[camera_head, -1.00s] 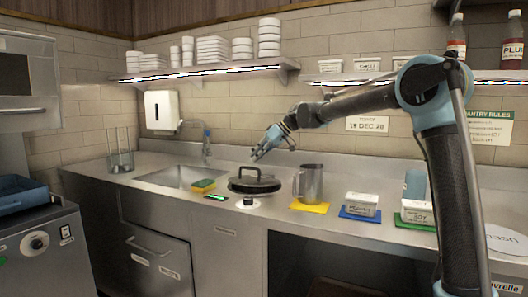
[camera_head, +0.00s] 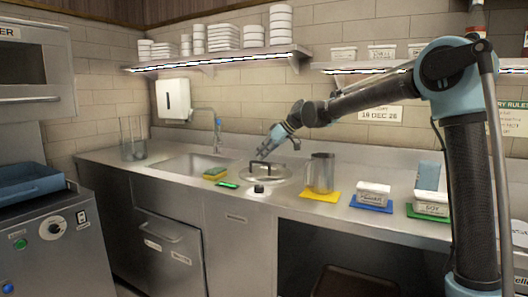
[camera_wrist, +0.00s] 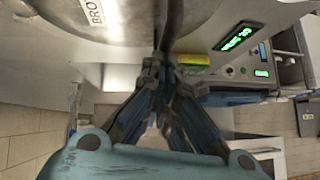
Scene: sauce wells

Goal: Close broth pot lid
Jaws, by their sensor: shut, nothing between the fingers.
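The broth pot lid (camera_head: 284,174) is a round silver disc with a dark bar handle (camera_head: 262,165), set in the counter beside the sink. It looks flat, with no clear gap at its rim in the head view.
A metal jug (camera_head: 321,173) stands on a yellow mat right of the lid. A sponge (camera_head: 215,173), a green display (camera_head: 228,184) and a black knob (camera_head: 259,189) lie left and in front. The sink (camera_head: 185,166) is farther left. Labelled tubs (camera_head: 373,192) stand at right.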

